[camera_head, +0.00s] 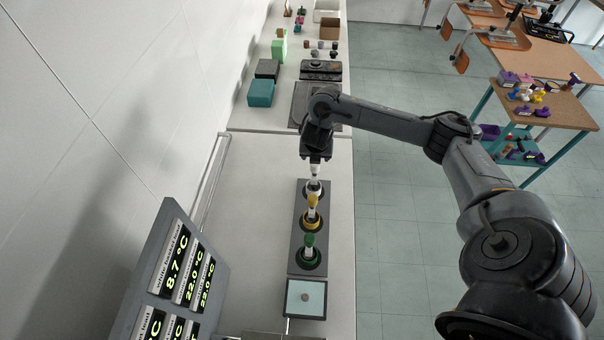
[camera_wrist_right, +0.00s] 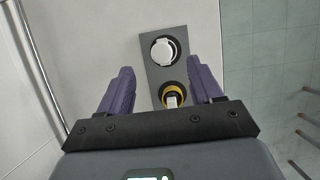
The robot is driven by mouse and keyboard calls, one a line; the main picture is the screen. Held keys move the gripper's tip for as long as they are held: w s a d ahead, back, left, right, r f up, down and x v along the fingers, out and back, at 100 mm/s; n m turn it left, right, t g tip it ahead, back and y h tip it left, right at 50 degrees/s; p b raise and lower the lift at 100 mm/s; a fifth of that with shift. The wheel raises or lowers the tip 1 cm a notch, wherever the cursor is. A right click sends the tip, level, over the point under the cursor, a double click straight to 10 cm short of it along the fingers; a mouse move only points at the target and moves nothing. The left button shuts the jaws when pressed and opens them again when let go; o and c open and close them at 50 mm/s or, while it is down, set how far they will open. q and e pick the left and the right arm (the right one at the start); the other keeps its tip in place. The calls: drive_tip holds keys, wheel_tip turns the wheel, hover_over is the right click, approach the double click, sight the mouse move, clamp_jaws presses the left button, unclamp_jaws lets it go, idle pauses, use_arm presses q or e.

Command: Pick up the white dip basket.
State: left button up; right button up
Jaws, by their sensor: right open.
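The white dip basket (camera_head: 313,188) stands in the far well of a dark grey three-well block (camera_head: 296,244) on the white counter. It also shows in the right wrist view (camera_wrist_right: 163,49), as a white round shape in its well. My right gripper (camera_head: 316,158) is above the far end of the block, pointing down. In the right wrist view its purple fingers (camera_wrist_right: 161,68) are spread wide, with nothing between them; the white basket appears just beyond the fingertips. The gripper hides part of the basket's top in the head view. My left gripper is not in view.
A yellow basket (camera_head: 311,213) and a green basket (camera_head: 309,250) stand in the nearer wells. A small square plate (camera_head: 305,299) lies in front. A temperature display (camera_head: 176,272) stands at left. Boxes, including a teal one (camera_head: 261,93), stand behind. The counter left of the block is clear.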

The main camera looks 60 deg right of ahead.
sight(315, 166)
drive_tip(key=b+x, duration=0.3)
drive_tip(key=x, duration=0.1)
drive_tip(key=shift+s+f, duration=0.1)
drive_tip(key=shift+f, duration=0.2)
drive_tip(key=shift+d+f, duration=0.25)
drive_tip(key=shift+f, duration=0.2)
drive_tip(key=shift+a+x, duration=0.2)
drive_tip(key=shift+x, duration=0.95)
drive_tip(key=shift+a+x, duration=0.2)
drive_tip(key=shift+x, duration=1)
drive_tip(key=shift+d+f, duration=0.15)
drive_tip(key=shift+f, duration=0.3)
drive_tip(key=c, duration=1.1)
clamp_jaws()
drive_tip(key=shift+r, duration=0.1)
